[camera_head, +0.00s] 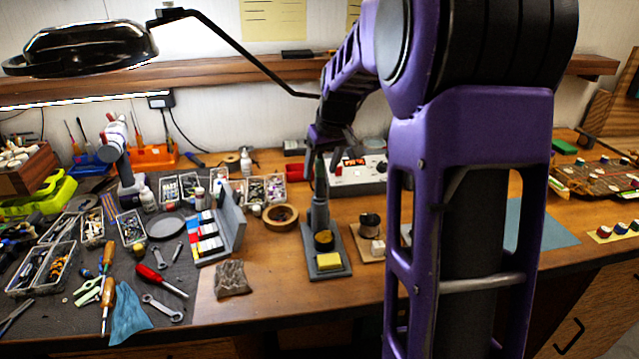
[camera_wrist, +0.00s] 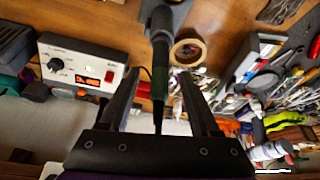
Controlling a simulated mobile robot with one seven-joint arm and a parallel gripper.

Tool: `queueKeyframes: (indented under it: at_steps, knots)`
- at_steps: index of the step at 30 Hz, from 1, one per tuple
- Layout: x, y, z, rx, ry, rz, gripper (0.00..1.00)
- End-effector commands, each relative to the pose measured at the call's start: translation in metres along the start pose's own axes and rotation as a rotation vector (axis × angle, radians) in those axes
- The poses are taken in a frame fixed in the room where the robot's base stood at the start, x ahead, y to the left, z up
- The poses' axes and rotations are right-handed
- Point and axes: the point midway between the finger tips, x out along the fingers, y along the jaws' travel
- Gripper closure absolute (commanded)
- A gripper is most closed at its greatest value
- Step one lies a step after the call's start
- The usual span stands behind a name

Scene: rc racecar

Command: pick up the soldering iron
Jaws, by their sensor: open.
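The soldering iron (camera_head: 319,178) stands upright in its grey stand (camera_head: 318,263), with a dark green and black handle pointing up. The stand has a yellow sponge and a round brass-coloured cleaner at its front. In the wrist view the iron (camera_wrist: 159,60) runs down the middle, its cable end towards my palm. My gripper (camera_wrist: 160,75) is open, with one finger on each side of the handle and visible gaps to it. In the head view my gripper (camera_head: 318,172) is above the stand at the iron; its fingers are small and partly hidden there.
A soldering station (camera_head: 356,176) with a red display stands behind, to the right. A tape roll (camera_head: 280,217) lies left of the stand, and a solder spool (camera_head: 370,226) right of it. A magnifier lamp (camera_head: 85,48) overhangs the left. Tools and bins crowd the left mat.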

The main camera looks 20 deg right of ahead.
Motion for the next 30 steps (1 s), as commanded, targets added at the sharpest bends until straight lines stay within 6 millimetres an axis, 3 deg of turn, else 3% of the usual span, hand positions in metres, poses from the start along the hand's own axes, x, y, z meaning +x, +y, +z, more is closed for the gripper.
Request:
queueKeyframes:
  at_steps: [6, 13, 24, 30]
  knots:
    - [0.024, 0.0, 0.0, -0.001, 0.0, 0.0, 0.36]
    - [0.025, 0.0, 0.0, -0.001, 0.001, 0.0, 0.36]
    - [0.024, 0.0, 0.0, 0.0, 0.001, 0.001, 1.0]
    - [0.024, 0.0, 0.0, 0.0, 0.002, 0.001, 1.0]
